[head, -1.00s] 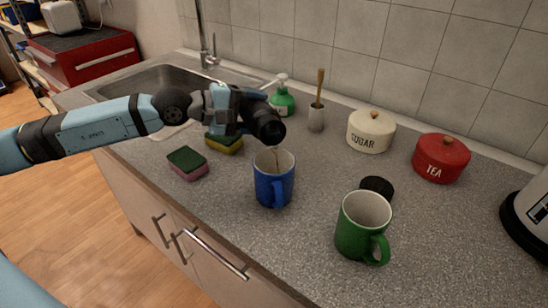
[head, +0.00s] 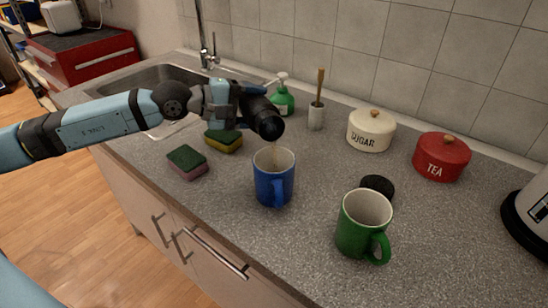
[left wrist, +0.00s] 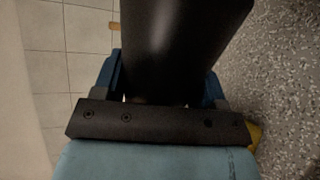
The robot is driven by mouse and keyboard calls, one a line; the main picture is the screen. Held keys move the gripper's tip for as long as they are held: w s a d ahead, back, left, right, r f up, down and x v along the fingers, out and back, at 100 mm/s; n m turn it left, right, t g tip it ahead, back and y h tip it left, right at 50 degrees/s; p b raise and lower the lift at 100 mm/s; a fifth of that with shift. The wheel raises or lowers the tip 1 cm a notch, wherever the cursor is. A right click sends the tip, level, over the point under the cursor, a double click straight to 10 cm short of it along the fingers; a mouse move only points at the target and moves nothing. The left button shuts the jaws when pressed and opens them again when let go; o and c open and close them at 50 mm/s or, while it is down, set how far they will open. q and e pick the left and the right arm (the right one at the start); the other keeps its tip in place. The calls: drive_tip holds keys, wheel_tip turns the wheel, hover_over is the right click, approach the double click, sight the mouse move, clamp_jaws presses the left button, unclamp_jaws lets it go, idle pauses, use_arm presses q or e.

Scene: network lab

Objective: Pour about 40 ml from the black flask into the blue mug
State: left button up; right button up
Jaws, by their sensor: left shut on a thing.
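The black flask (head: 264,118) is in my left gripper (head: 238,105), tilted with its mouth towards the right, above and slightly behind the blue mug. In the left wrist view the dark flask body (left wrist: 185,45) sits between the two blue fingers of my left gripper (left wrist: 160,88). The blue mug (head: 273,185) stands upright on the counter, its handle towards the front. A faint thin trace shows between the flask mouth and the mug; I cannot tell clearly whether liquid is flowing. The level in the mug is not readable. My right gripper is not in view.
On the grey counter (head: 300,240) stand a green mug (head: 360,228), a black cap (head: 377,185), sugar (head: 370,132) and tea (head: 441,158) pots, a soap bottle (head: 282,100), a brush holder (head: 316,117) and two sponges (head: 187,162) (head: 223,141). A sink (head: 150,85) lies back left.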

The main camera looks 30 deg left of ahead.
use_arm(q)
drive_tip(key=shift+r, duration=0.2)
idle(0.4)
drive_tip(key=shift+a+p, duration=0.15)
drive_tip(key=shift+p, duration=0.6)
drive_tip(key=shift+n+h+p, duration=0.3)
drive_tip(key=shift+n+p, duration=0.6)
drive_tip(key=shift+p, duration=0.1)
drive_tip(key=b, duration=0.1)
drive_tip(key=f+b, duration=0.1)
drive_tip(key=shift+s+d+f+b, duration=0.1)
drive_tip(key=shift+d+f+b, duration=0.15)
drive_tip(key=shift+b, duration=0.1)
drive_tip(key=shift+r+n+g, duration=0.25)
drive_tip(key=shift+n+g, duration=0.05)
drive_tip(key=shift+s+d+f, duration=0.1)
drive_tip(key=shift+f, duration=0.05)
drive_tip(key=shift+n+h+b, duration=0.3)
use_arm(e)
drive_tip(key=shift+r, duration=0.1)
use_arm(q)
drive_tip(key=shift+d, duration=0.1)
